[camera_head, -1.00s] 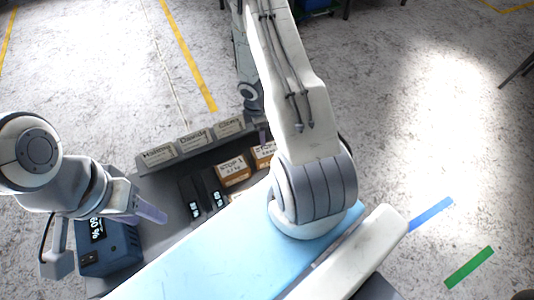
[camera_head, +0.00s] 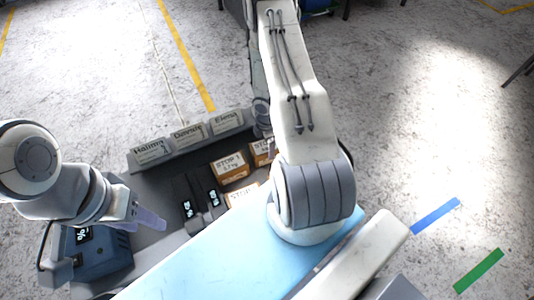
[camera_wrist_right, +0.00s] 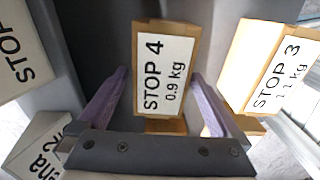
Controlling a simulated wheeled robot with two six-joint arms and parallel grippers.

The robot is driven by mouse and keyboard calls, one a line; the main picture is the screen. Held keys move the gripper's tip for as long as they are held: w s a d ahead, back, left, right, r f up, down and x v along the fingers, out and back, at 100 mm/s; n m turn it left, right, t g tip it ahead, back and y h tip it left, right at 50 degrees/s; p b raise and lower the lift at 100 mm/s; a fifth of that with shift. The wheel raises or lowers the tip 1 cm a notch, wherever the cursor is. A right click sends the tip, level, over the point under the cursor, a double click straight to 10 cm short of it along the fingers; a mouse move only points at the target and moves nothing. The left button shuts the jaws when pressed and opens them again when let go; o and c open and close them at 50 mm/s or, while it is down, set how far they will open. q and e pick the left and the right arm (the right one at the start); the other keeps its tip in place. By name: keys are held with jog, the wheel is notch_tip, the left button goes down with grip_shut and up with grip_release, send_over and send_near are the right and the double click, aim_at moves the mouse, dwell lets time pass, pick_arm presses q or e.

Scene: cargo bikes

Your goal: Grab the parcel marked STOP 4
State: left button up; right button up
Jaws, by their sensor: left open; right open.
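In the right wrist view, the STOP 4 parcel (camera_wrist_right: 170,35) is a brown box with a white label reading 0.9 kg. My right gripper (camera_wrist_right: 160,78) is open, its two purple fingers on either side of this parcel's near part; I cannot tell whether they touch it. In the head view, the right gripper (camera_head: 268,145) is mostly hidden behind its arm, over a brown parcel (camera_head: 261,153) with a partly covered label. My left gripper (camera_head: 145,222) is open and empty, above the left end of the grey tray.
The STOP 3 parcel (camera_wrist_right: 270,65) stands close on the right in the wrist view. The STOP 1 parcel (camera_head: 229,167) and another parcel (camera_head: 242,194) lie in the grey tray. Name-marked bins (camera_head: 187,137) line its far edge. A blue device (camera_head: 98,252) is at left.

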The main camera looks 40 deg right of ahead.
notch_tip(320, 180, down, 4)
jog(key=b, duration=0.3)
jog(key=shift+s+f+b, duration=0.1)
jog(key=shift+f+b, duration=0.05)
jog(key=shift+b, duration=0.25)
jog(key=c, duration=1.5)
grip_shut()
